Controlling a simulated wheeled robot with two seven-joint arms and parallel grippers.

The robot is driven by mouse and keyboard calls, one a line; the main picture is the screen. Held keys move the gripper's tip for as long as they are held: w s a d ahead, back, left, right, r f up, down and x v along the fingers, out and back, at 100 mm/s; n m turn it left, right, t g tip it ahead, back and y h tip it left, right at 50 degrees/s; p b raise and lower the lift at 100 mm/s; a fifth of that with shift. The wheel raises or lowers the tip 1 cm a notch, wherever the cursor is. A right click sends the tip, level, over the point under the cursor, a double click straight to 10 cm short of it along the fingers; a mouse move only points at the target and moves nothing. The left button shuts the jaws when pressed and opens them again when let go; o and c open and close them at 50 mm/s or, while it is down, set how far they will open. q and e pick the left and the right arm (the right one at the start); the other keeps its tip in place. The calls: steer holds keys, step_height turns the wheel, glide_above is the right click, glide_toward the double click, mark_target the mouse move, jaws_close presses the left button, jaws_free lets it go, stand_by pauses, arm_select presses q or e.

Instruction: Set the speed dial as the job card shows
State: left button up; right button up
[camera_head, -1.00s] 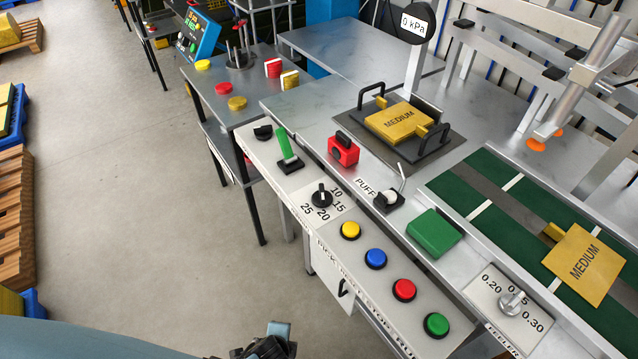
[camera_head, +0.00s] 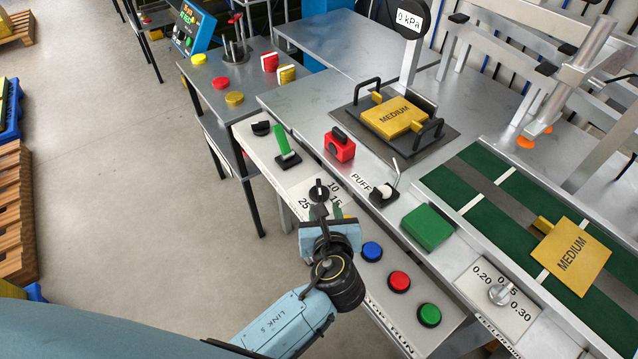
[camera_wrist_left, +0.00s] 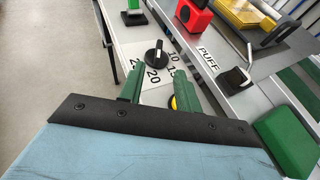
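The speed dial (camera_head: 319,190) is a black knob on a pale panel with 10, 15, 20 and 25 around it. In the left wrist view the dial (camera_wrist_left: 154,57) stands just beyond the fingertips, its raised grip slanting up and slightly right; which number it marks is unclear. My left gripper (camera_head: 328,212) is over the panel in front of the dial, hiding the 20 in the head view. Its green fingers (camera_wrist_left: 158,88) are apart and empty, not touching the knob. Yellow plates reading MEDIUM lie on the press bed (camera_head: 425,152) and the conveyor (camera_head: 480,214); no separate job card is clear.
Blue (camera_head: 372,252), red (camera_head: 399,281) and green (camera_head: 429,315) buttons line the panel to the right; the yellow button (camera_wrist_left: 172,103) lies below the fingers. A green lever (camera_head: 284,145), red block (camera_head: 339,148) and puff lever (camera_head: 385,192) stand near. A silver dial (camera_head: 501,294) is further right.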

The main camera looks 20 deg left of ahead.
mark_target(319, 185)
arm_select(q)
steer(key=b+x, duration=0.2)
steer(key=x, duration=1)
steer(key=shift+w+a+f, duration=0.2)
steer(key=shift+w+f, duration=0.05)
steer(key=shift+w, duration=0.05)
jaws_close()
